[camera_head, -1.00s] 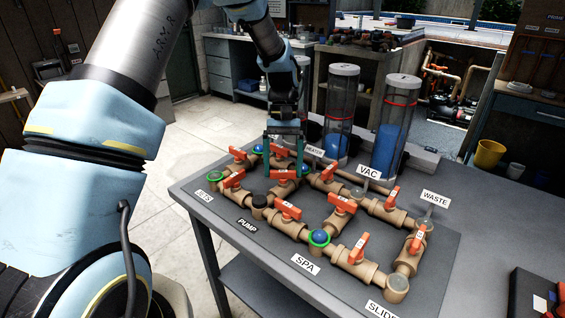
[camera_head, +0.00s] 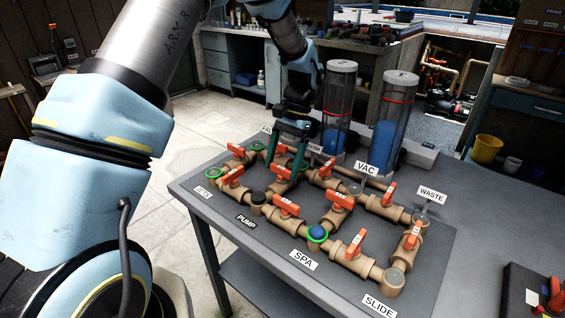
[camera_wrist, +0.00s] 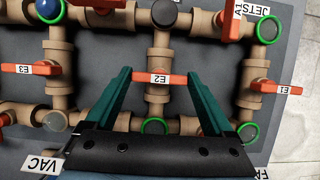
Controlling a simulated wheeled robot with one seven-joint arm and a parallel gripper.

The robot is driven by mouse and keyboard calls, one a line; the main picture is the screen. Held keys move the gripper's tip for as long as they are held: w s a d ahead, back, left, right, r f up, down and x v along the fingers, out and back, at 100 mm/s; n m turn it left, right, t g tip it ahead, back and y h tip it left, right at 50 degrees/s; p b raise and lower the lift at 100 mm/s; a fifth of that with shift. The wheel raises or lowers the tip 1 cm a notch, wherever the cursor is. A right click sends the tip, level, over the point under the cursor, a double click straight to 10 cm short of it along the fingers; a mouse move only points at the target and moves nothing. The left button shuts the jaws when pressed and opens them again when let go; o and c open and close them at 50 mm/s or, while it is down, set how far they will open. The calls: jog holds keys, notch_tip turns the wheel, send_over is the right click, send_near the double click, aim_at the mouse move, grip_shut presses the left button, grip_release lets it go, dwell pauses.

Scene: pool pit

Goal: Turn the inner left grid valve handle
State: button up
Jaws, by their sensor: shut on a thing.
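The orange valve handle labelled E2 (camera_wrist: 158,78) sits on a tan pipe, lying crosswise to that pipe in the wrist view. In the head view this handle (camera_head: 281,171) is in the left part of the pipe grid, partly hidden by my fingers. My gripper (camera_wrist: 160,76) has its two green fingers at opposite ends of the handle and is shut on it. It also shows in the head view (camera_head: 284,172), reaching down from above. Green-ringed pipe ends (camera_wrist: 155,126) near the handle show no blue inside.
Other orange handles stand close by, labelled E3 (camera_wrist: 18,69) and E1 (camera_wrist: 283,89). A blue ball in a green ring (camera_head: 317,232) is at the SPA sign (camera_head: 303,259). Two clear cylinders holding blue (camera_head: 338,105) stand behind the grid. The table's right side is mostly clear.

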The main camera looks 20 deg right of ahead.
dwell(0.4)
jog(key=o, duration=1.1)
jog(key=b+v, duration=0.2)
jog(key=v, duration=0.9)
jog(key=shift+b, duration=0.4)
jog(key=shift+a, duration=0.1)
jog(key=w+a+f+n+t+h, duration=0.1)
jog(key=a+n, duration=0.2)
jog(key=a, duration=0.6)
jog(key=w+a+f+n+h, duration=0.1)
jog(key=a+n+h, duration=0.1)
jog(key=a, duration=0.8)
jog(key=s+a+f+n+t, duration=0.1)
jog(key=s+a+n, duration=0.1)
jog(key=a, duration=0.3)
jog(key=s+a+n+t, duration=0.1)
jog(key=s+a+n, duration=0.1)
jog(key=a, duration=0.3)
jog(key=s+a+f+n+h, duration=0.1)
jog(key=s+a+n, duration=0.1)
jog(key=s+a, duration=0.2)
jog(key=shift+s+a+f+t, duration=0.2)
jog(key=shift+a+f+t, duration=0.2)
jog(key=shift+a, duration=0.25)
